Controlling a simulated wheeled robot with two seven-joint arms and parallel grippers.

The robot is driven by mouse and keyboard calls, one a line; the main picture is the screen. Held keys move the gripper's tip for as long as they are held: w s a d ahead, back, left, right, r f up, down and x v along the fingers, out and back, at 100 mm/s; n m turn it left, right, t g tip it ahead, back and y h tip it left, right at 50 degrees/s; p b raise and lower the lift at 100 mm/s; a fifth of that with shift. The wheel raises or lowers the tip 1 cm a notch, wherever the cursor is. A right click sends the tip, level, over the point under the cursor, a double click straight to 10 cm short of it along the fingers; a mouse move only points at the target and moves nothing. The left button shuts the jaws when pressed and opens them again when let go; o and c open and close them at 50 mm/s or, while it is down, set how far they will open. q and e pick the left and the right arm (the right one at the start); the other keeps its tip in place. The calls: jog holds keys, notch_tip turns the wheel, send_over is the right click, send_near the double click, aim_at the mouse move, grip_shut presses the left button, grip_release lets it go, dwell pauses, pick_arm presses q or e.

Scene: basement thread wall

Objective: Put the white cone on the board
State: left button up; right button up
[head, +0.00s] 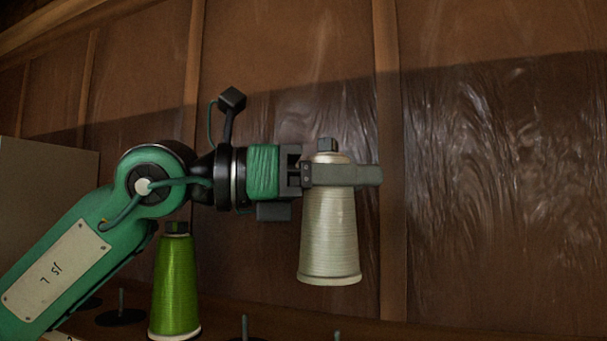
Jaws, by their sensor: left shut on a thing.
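My left gripper (345,174) reaches in from the left and is shut on the white cone (330,240) near its narrow top. The cone hangs upright in the air, wide end down, above the board. The board (290,325) is a dark strip along the bottom of the view with short upright pegs; its front part is cut off by the frame. One peg (245,326) stands below and left of the cone, and another peg (337,336) shows only its tip almost straight below it. My right gripper is not in view.
A green cone (175,285) stands upright on the board below my left wrist. An empty peg on a dark round base (121,312) is left of it. A brown panelled wall (490,190) with vertical battens is close behind. A pale box-like surface (45,190) is at the left edge.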

aim_at(355, 257)
pick_arm(q)
jog(key=shift+s+d+f, duration=0.3)
jog(key=shift+d, duration=0.15)
notch_tip(355, 257, down, 4)
jog(key=shift+w+a+f+b, duration=0.1)
jog(key=shift+b, duration=0.6)
notch_tip(355, 257, down, 2)
jog(key=shift+f, duration=0.1)
jog(key=shift+d+f+b, duration=0.2)
jog(key=shift+f+b, duration=0.2)
jog(key=shift+b, duration=0.15)
jog(key=shift+a+f+b, duration=0.15)
jog(key=shift+f+b, duration=0.1)
jog(key=shift+b, duration=0.3)
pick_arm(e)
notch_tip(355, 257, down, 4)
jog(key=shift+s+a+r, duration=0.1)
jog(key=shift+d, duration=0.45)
